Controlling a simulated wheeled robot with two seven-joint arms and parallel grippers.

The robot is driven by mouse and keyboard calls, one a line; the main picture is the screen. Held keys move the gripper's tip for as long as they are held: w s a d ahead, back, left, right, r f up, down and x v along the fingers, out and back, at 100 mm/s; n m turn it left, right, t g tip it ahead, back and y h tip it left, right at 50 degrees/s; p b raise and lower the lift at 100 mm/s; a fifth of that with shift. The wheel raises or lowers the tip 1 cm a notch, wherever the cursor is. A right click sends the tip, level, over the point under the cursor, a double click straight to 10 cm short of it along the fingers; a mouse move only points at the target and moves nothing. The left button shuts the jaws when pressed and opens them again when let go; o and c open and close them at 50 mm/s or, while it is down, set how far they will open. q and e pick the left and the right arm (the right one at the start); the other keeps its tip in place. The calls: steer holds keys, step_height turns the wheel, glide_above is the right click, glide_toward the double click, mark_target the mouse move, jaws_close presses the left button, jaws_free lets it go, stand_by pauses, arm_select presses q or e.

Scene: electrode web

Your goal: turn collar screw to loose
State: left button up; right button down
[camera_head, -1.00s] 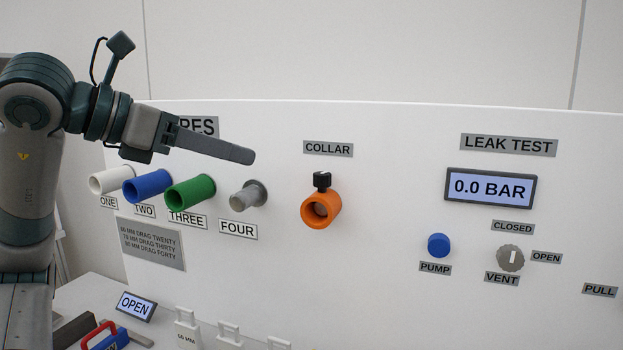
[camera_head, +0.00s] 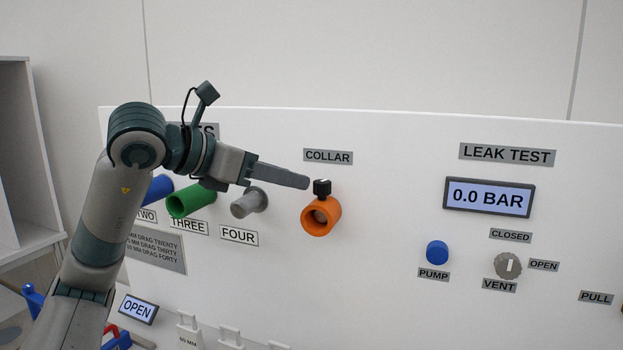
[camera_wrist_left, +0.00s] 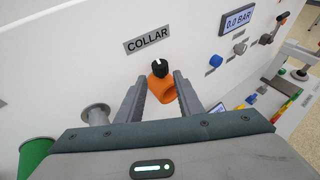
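The collar screw is a black knob (camera_head: 322,187) with a white mark on its top, seen also in the left wrist view (camera_wrist_left: 160,68). It stands on top of the orange collar (camera_head: 321,216), below the COLLAR label (camera_head: 328,157). My left gripper (camera_head: 304,181) points right, with its tips just left of the knob in the head view. In the left wrist view the two fingers (camera_wrist_left: 160,83) are apart, with the knob and collar ahead between their lines and nothing gripped. My right gripper is in neither view.
The grey pipe FOUR (camera_head: 248,203) and the green pipe THREE (camera_head: 190,199) stick out below my left arm. Right of the collar are the blue pump button (camera_head: 437,253), the vent knob (camera_head: 508,265) and a display (camera_head: 488,197) reading 0.0 BAR. The panel around the collar is clear.

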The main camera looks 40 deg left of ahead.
mark_target(316, 185)
arm_select(q)
steer(key=p+x, duration=0.1)
steer(key=x, duration=0.4)
steer(key=shift+w, duration=0.2)
steer(key=shift+w+d+f, duration=0.2)
steer(key=shift+w+f, duration=0.1)
steer(key=shift+w, duration=0.25)
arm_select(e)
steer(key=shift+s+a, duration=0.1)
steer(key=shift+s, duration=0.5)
arm_select(q)
steer(key=c, duration=0.8)
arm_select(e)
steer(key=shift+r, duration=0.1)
